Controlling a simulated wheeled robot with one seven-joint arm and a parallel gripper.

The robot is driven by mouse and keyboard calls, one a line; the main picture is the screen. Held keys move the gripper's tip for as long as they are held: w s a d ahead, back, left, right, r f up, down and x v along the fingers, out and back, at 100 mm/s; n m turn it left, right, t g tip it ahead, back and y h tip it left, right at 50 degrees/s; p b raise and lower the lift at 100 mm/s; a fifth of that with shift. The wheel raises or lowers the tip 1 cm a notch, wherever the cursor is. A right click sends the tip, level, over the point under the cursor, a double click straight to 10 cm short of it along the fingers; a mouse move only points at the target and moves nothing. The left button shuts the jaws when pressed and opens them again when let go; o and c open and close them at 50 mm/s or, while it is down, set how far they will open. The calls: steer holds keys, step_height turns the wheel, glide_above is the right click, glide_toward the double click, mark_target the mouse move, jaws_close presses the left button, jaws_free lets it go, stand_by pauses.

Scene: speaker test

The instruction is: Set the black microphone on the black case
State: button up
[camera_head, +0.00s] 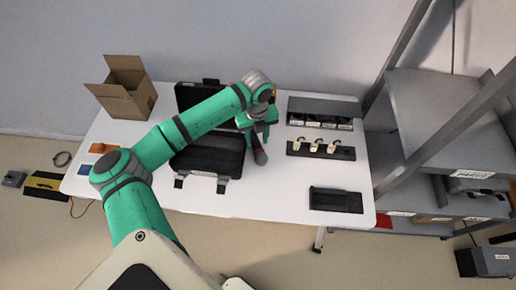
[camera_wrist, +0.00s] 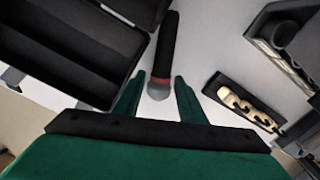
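The black microphone (camera_wrist: 167,42), with a red ring and a grey head, lies on the white table just right of the black case. Its grey head also shows in the head view (camera_head: 261,157); the rest is mostly hidden by my gripper there. The black case (camera_head: 208,160) is open on the table, its lid raised at the back. Its compartments fill the left of the wrist view (camera_wrist: 62,58). My gripper (camera_wrist: 159,76) is open over the microphone, one finger on each side of its head end, with visible gaps. I cannot tell how high the fingertips are.
An open cardboard box (camera_head: 124,100) stands at the table's back left. Right of the microphone are a dark holder (camera_head: 295,150) with pale pieces and a grey slotted box (camera_head: 322,105). A flat black item (camera_head: 335,200) lies front right. Grey shelving (camera_head: 440,110) stands beyond the right edge.

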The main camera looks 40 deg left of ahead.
mark_target(258, 146)
steer(key=shift+w+f, duration=0.15)
steer(key=shift+f, duration=1.15)
steer(key=shift+w+f, duration=0.1)
steer(key=shift+f, duration=1.2)
steer(key=c, duration=0.9)
jaws_close()
steer(key=shift+r, duration=0.1)
steer(key=shift+r, duration=0.55)
steer(key=w+d, duration=0.2)
steer(key=d, duration=0.1)
steer(key=shift+d, duration=0.1)
step_height(258, 146, up, 14)
steer(key=shift+w+f, duration=0.1)
steer(key=shift+w, duration=0.05)
